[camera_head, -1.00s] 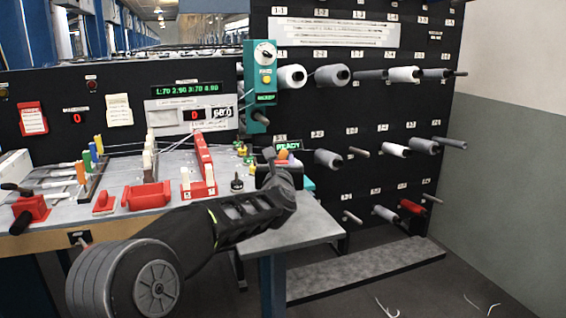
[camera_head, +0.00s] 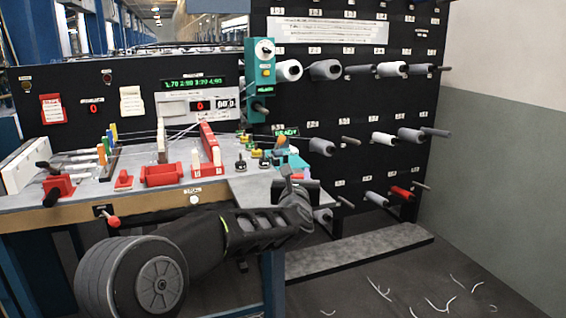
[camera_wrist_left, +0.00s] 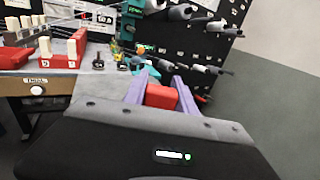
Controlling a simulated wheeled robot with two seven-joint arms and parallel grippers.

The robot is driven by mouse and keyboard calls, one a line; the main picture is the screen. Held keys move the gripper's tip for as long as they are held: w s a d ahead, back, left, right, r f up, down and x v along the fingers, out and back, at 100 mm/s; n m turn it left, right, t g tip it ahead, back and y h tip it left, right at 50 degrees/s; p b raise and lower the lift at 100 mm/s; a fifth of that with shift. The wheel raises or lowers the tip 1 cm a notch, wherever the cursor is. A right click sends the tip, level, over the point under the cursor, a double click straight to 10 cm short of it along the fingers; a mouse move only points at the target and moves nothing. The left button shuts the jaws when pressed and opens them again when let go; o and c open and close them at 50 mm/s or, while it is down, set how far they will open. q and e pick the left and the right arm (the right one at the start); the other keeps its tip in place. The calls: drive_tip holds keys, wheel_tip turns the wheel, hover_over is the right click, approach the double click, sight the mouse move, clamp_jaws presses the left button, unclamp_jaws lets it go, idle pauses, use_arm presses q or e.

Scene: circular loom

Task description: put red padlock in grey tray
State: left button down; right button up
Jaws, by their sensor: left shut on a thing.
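My left gripper (camera_wrist_left: 161,93) is shut on the red padlock (camera_wrist_left: 160,97), which shows as a red block between its two purple fingers in the left wrist view. In the head view the left gripper (camera_head: 298,182) is above the right end of the grey worktable, and the padlock in it is mostly hidden. I cannot make out a grey tray for certain in either view. My right gripper is in neither view.
A red bin (camera_head: 162,175), red blocks and small dark knobs (camera_head: 240,164) stand on the worktable (camera_head: 255,187). A teal control post (camera_head: 264,75) rises behind. The black spool rack (camera_head: 380,105) stands to the right.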

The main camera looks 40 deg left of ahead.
use_arm(q)
drive_tip(key=d+f+m+t+h, duration=0.25)
drive_tip(key=d+f+h, duration=0.25)
drive_tip(key=d+f, duration=1.1)
drive_tip(key=s+d+f+m+h, duration=0.3)
drive_tip(key=s+d+f+h, duration=0.1)
drive_tip(key=s+d+f, duration=0.3)
wheel_tip(320, 180, down, 3)
drive_tip(key=shift+s+d+r, duration=0.2)
drive_tip(key=shift+s+d, duration=0.15)
drive_tip(key=shift+d, duration=0.9)
drive_tip(key=shift+m, duration=0.25)
